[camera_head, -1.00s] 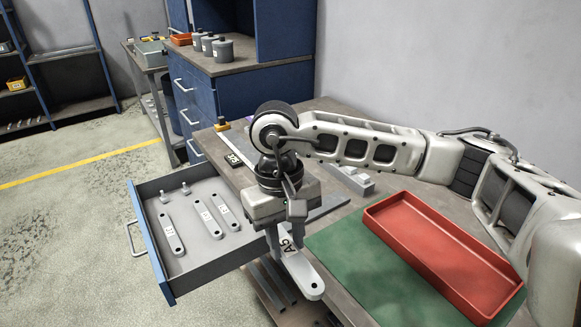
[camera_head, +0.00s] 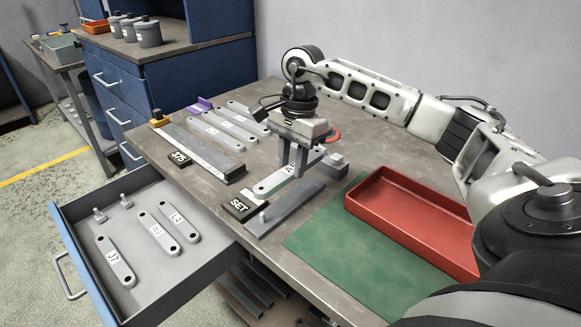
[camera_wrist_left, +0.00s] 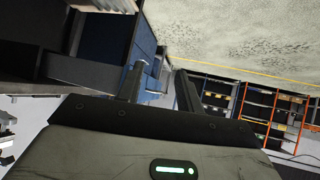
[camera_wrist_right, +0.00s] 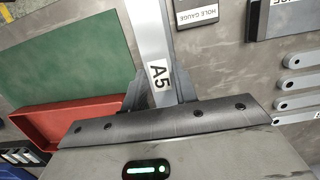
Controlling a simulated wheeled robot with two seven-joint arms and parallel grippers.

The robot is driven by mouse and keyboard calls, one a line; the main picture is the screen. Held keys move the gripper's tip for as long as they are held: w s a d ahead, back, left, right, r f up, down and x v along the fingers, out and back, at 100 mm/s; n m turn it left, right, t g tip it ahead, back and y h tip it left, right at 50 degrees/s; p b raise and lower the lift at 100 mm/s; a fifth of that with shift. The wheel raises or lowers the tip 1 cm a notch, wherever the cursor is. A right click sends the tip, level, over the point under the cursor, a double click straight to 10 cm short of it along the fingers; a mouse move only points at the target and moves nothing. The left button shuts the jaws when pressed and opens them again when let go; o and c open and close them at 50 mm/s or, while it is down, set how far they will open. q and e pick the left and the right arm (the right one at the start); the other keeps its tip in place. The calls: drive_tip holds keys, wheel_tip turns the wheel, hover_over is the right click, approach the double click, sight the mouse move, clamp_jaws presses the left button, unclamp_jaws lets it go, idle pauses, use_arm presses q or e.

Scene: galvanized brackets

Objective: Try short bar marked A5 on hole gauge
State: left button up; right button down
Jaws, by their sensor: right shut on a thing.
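My right gripper (camera_head: 292,165) is shut on the short grey bar marked A5 (camera_head: 268,185). The A5 label also shows in the right wrist view (camera_wrist_right: 159,75). A HOLE GAUGE label (camera_wrist_right: 196,14) shows in the right wrist view. My left gripper (camera_wrist_left: 160,88) is open and empty.
A red tray (camera_head: 412,240) and green mat (camera_head: 335,245) lie to the right. The open drawer (camera_head: 150,275) holds bars and pegs.

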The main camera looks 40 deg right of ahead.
sight(292, 167)
drive_tip(key=shift+f, duration=0.3)
drive_tip(key=shift+f+b, duration=1.2)
drive_tip(key=shift+f, duration=0.05)
drive_tip(key=shift+f+b, duration=0.4)
drive_tip(key=shift+f, duration=0.15)
use_arm(q)
drive_tip(key=shift+w+d+f, duration=0.35)
drive_tip(key=shift+w, duration=0.1)
drive_tip(key=shift+r+t, duration=0.1)
drive_tip(key=shift+t, duration=0.2)
use_arm(e)
drive_tip(key=shift+a, duration=0.15)
use_arm(q)
drive_tip(key=shift+s+a+f, duration=0.1)
drive_tip(key=shift+f, duration=0.15)
drive_tip(key=shift+f+b, duration=0.3)
use_arm(e)
drive_tip(key=shift+f, duration=0.45)
use_arm(q)
drive_tip(key=shift+r, duration=0.2)
